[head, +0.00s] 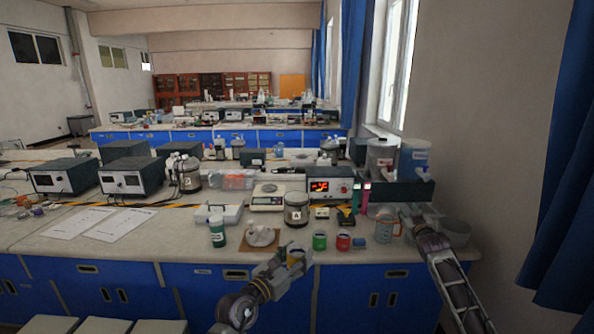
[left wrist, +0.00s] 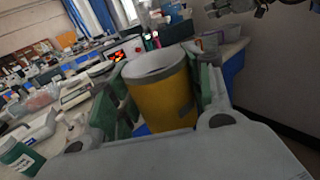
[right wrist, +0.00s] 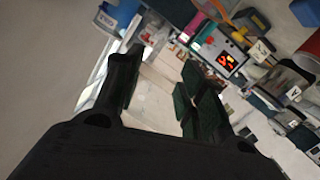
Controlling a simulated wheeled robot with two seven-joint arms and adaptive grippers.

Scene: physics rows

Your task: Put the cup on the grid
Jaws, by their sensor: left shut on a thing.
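A yellow cup (left wrist: 160,95) is between the green-padded fingers of my left gripper (left wrist: 160,100), which is shut on it. In the head view the yellow cup (head: 297,257) is mostly hidden behind my left gripper (head: 288,262), at the bench's front edge. I cannot clearly make out a grid; a flat brown square (head: 234,246) lies left of the gripper with a white object (head: 261,236) on it. My right gripper (head: 412,213) is over the bench's right end; in its wrist view (right wrist: 160,85) the fingers are apart with nothing between them.
A green cup (head: 319,240) and a red cup (head: 343,242) stand just right of my left gripper. A green bottle (head: 217,232) is to the left, a jar (head: 296,209) and a scale (head: 267,197) behind. A clear mug (head: 387,229) stands near my right gripper.

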